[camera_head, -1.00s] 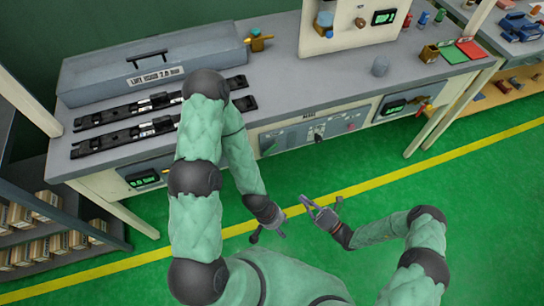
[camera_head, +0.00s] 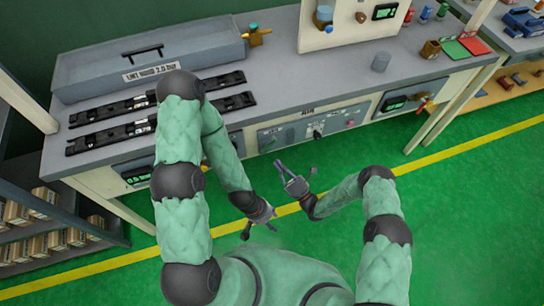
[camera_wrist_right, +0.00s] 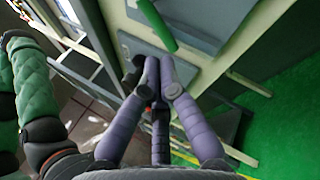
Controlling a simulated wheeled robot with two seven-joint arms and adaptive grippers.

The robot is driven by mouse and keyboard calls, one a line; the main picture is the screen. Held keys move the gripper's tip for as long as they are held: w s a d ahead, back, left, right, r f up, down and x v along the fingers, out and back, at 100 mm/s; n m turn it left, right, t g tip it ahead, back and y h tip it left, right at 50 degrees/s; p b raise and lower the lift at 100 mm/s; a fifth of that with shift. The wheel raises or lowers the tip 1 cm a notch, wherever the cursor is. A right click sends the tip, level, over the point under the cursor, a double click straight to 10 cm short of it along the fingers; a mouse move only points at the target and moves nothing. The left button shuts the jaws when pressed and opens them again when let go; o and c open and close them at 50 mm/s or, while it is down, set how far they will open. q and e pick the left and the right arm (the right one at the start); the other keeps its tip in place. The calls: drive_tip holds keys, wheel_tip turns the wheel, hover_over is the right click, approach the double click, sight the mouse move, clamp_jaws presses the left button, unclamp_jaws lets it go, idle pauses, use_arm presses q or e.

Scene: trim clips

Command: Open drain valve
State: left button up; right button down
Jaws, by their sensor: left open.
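No label marks the drain valve. A brass valve with a red handle (camera_head: 424,104) sticks out of the bench's right front. A smaller brass fitting with a teal top (camera_head: 255,36) stands on the bench top beside the long grey box. My left gripper (camera_head: 260,227) is open and empty, lower and further left. Neither gripper touches anything.
The bench front holds a control panel with a knob (camera_head: 317,131). A green bar (camera_wrist_right: 158,25) shows in the wrist view. The green floor (camera_head: 460,200) is clear at right.

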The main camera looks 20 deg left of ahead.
sight(267, 149)
use_arm(q)
drive_tip(key=shift+f+b, duration=0.5)
drive_tip(key=shift+f, duration=0.1)
use_arm(e)
drive_tip(key=shift+x, duration=2.35)
use_arm(q)
drive_tip(key=shift+s+r, duration=0.1)
drive_tip(key=shift+r, duration=0.05)
use_arm(e)
drive_tip(key=shift+s+a+r, duration=0.15)
drive_tip(key=shift+a+r, duration=0.05)
